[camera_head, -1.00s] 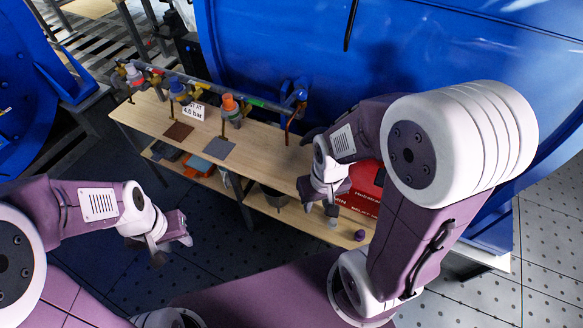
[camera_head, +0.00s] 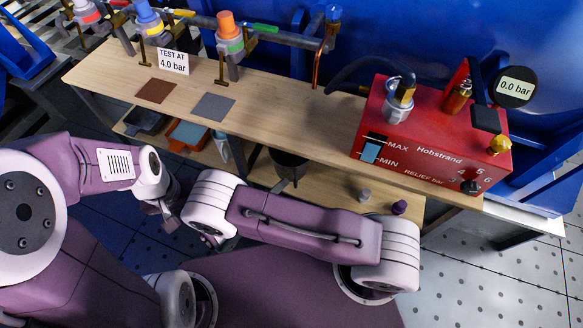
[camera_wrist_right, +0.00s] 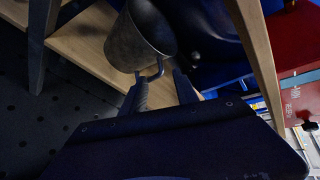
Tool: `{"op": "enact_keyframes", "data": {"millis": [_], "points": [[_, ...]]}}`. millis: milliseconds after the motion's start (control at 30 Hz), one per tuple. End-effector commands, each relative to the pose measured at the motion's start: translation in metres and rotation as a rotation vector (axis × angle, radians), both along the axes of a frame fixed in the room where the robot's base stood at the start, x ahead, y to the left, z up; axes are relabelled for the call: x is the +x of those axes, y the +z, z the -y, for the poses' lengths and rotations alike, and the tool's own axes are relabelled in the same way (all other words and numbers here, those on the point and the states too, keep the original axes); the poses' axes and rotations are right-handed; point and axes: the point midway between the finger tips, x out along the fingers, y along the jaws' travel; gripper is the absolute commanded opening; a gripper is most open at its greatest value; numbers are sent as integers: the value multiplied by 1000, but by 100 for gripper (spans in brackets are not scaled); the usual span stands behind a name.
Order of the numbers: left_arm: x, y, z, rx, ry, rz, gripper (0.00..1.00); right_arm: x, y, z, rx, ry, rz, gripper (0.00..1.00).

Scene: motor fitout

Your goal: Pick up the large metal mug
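The large metal mug (camera_wrist_right: 138,36) is a dull grey, slightly tapered cup on the lower shelf. In the right wrist view its loop handle points toward my right gripper (camera_wrist_right: 160,78). That gripper's two fingers are apart, with the handle at or just beyond the gap between the tips; contact cannot be told. In the head view the mug (camera_head: 288,163) shows under the bench top, partly hidden by it. My right upper arm crosses in front there and hides the right gripper. My left gripper (camera_head: 163,215) hangs at the left, dim and partly hidden, away from the mug.
The bench top (camera_head: 290,140) lies above the mug, and a bench leg (camera_wrist_right: 42,30) stands left of it. On the lower shelf are a small metal cup (camera_head: 364,195), a purple item (camera_head: 400,207) and trays (camera_head: 188,134). A red Hobstrand unit (camera_head: 430,150) stands on top.

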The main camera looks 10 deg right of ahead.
Motion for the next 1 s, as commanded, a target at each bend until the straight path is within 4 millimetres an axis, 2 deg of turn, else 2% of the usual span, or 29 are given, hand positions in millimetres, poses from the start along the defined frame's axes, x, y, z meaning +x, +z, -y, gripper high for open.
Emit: {"op": "enact_keyframes", "data": {"millis": [200,433,667,933,967,1000], "points": [[0,-8,0,0,0,0,36,18,-12,22,2,-8,-1,36],[0,-12,0,0,0,0,36,26,-18,31,4,-9,0,36],[0,-26,0,0,0,0,36,49,-36,59,6,-11,0,36],[0,-26,0,0,0,0,36,54,-36,63,6,-8,0,36],[0,-26,0,0,0,0,36,54,-36,63,6,-8,0,33],[0,-26,0,0,0,0,36,54,-36,63,6,-8,0,22]]}}
